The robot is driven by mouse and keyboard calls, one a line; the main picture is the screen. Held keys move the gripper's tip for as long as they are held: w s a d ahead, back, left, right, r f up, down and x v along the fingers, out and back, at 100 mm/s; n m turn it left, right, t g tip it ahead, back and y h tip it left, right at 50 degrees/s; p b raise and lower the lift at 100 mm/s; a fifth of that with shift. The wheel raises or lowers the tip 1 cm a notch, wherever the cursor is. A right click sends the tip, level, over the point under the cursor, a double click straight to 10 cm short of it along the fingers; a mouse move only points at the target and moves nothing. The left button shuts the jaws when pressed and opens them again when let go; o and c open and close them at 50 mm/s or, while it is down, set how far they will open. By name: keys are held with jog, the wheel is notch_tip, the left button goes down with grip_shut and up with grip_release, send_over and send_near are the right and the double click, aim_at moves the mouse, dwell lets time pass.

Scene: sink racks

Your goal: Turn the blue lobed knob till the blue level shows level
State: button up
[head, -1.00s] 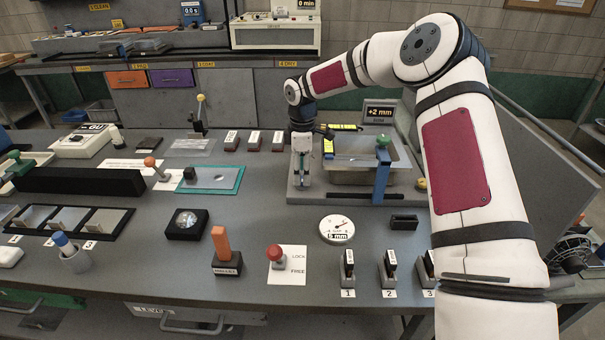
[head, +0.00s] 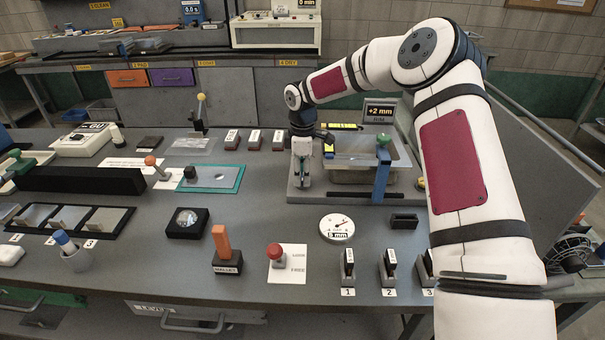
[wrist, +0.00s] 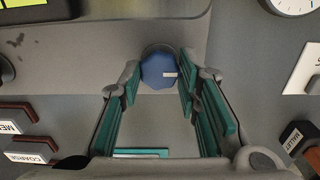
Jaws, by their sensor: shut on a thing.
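The blue lobed knob (wrist: 158,72) sits between the tips of my gripper (wrist: 160,82) in the wrist view, with a small white mark on its top. The teal-padded fingers are shut on its sides. In the head view my gripper (head: 302,178) points down at the left front of a grey rig, and hides most of the knob. A display (head: 379,111) behind the rig reads +2 mm. Yellow-and-black pieces (head: 343,127) show at the rig's back and left, partly behind my wrist. I cannot tell which piece is the blue level, or its bubble.
The rig holds a clear-topped tray (head: 350,177) and a blue upright (head: 382,180) with a green top at its right. A round dial (head: 337,228) lies in front. Dark blocks (head: 254,139) stand left of my gripper.

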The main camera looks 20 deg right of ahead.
jog(key=m+b, duration=0.3)
jog(key=m, duration=0.3)
jog(key=shift+w+m, duration=0.1)
jog(key=shift+m, duration=0.2)
jog(key=m+b, duration=0.1)
jog(key=m, duration=0.2)
jog(key=shift+r+m+b, duration=0.1)
jog(key=shift+m+b, duration=0.5)
jog(key=shift+m, duration=1.1)
jog(key=o, duration=1.1)
jog(key=shift+o, duration=0.2)
